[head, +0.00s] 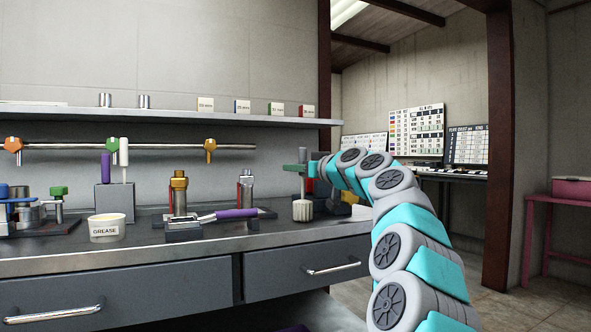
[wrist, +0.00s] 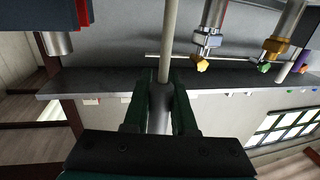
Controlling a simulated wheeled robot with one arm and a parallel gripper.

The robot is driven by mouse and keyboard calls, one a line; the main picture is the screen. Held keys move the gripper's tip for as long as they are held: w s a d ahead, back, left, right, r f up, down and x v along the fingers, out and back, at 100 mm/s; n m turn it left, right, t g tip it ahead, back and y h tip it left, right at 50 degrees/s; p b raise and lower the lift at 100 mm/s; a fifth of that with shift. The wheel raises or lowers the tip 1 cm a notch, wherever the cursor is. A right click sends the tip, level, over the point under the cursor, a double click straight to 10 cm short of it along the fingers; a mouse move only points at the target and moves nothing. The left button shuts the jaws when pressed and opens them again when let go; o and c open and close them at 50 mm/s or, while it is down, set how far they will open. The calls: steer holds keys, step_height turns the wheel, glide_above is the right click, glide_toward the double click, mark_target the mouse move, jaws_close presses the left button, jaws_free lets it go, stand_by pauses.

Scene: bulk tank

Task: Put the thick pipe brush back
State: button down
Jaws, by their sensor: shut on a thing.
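My gripper (head: 298,168) reaches in from the right above the bench. It is shut on an upright brush-like thing, which I take to be the thick pipe brush (head: 303,210); its wide, pale, ridged lower end is just above or touching the bench top, I cannot tell which. In the wrist view, my gripper's dark green fingers (wrist: 160,105) close around a grey grip (wrist: 160,110), with a pale rod (wrist: 169,40) running on from it. A grey block (head: 115,203) stands at the left of the bench, with a purple handle (head: 106,166) and a white handle (head: 124,153) upright at it.
A grease tub (head: 106,228), a brass-topped fitting (head: 179,192), a silver fitting (head: 246,188) and a purple-handled tool (head: 228,214) stand or lie left of my gripper. A rail (head: 165,147) with coloured clamps runs behind them. A shelf (head: 170,114) holds small labelled boxes.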

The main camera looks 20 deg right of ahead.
steer(key=c, duration=0.7)
jaws_free()
steer(key=v, duration=1.2)
steer(key=shift+r, duration=0.1)
